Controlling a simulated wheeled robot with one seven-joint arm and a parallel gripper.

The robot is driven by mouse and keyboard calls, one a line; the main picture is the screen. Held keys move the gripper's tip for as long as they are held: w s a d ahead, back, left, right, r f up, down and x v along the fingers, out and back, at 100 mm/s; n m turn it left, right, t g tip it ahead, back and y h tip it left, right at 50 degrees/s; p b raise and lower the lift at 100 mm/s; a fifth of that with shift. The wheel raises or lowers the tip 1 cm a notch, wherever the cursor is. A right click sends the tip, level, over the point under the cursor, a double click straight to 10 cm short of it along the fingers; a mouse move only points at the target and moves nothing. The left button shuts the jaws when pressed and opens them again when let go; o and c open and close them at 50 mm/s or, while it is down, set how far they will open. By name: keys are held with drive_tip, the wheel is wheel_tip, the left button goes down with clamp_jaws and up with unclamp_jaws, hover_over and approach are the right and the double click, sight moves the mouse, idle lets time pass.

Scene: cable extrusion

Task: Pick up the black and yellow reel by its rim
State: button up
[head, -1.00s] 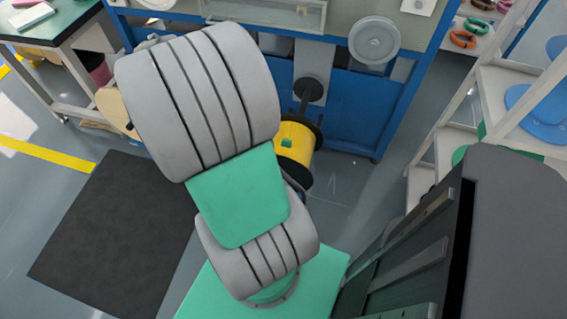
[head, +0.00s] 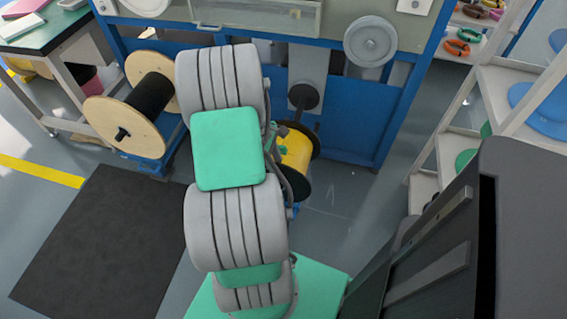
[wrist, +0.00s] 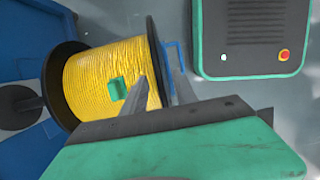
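The black and yellow reel (head: 296,148) stands by the blue machine, partly behind my arm in the head view. In the wrist view the yellow winding (wrist: 100,80) sits between two black flanges, with a small green tag (wrist: 117,89) on it. My gripper (wrist: 160,76) is open at the flange on the right. One finger appears on the winding side of its rim (wrist: 153,40) and the other on the outer side. I cannot tell whether either finger touches it. In the head view my arm hides most of the gripper.
The blue machine frame (head: 350,120) is close behind the reel. A wooden spool with black cable (head: 130,127) stands to the left. A white shelf rack (head: 500,95) is on the right. The dark floor mat (head: 95,240) is clear.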

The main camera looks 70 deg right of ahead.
clamp_jaws()
idle(1.3)
